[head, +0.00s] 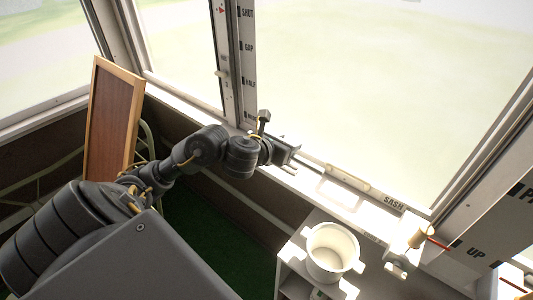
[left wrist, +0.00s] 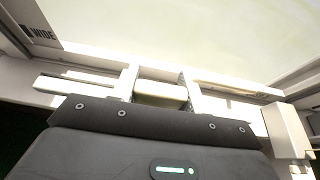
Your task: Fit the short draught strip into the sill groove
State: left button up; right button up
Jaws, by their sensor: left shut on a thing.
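My left gripper (head: 287,155) is low over the window sill (head: 365,215), near the foot of the upright window post. In the left wrist view its two fingers (left wrist: 158,88) stand either side of a short cream piece (left wrist: 160,91), and it is shut on that piece. The piece looks like the short draught strip, but its ends are hidden by the fingers and the gripper body. In the head view the gripper hides most of it. I cannot make out the groove clearly, nor whether the piece touches the sill. My right gripper is not in view.
A cream bar (head: 347,178) lies along the window's bottom edge, right of the gripper, near a SASH label (head: 394,202). A white two-handled pot (head: 333,252) stands on a low shelf. A wooden cylinder (head: 421,236) is at the right. A framed board (head: 112,120) leans at the left.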

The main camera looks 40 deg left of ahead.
pick_arm(q)
jog(key=w+a+f+b, duration=0.1)
jog(key=w+a+f, duration=0.1)
jog(key=a+f, duration=0.1)
jog(key=w+a+f+b, duration=0.1)
jog(key=w+a+f, duration=0.1)
jog(key=a+f, duration=0.1)
jog(key=w+a+f+b, duration=0.2)
jog(key=a+f, duration=0.1)
jog(key=a, duration=0.2)
jog(key=shift+w+a, duration=0.1)
jog(key=shift+w, duration=0.15)
jog(key=shift+w+a+f, duration=0.15)
jog(key=shift+a+f, duration=0.1)
jog(key=shift+f, duration=0.05)
jog(key=f, duration=0.3)
jog(key=shift+w+a+f, duration=0.1)
jog(key=shift+a+f, duration=0.1)
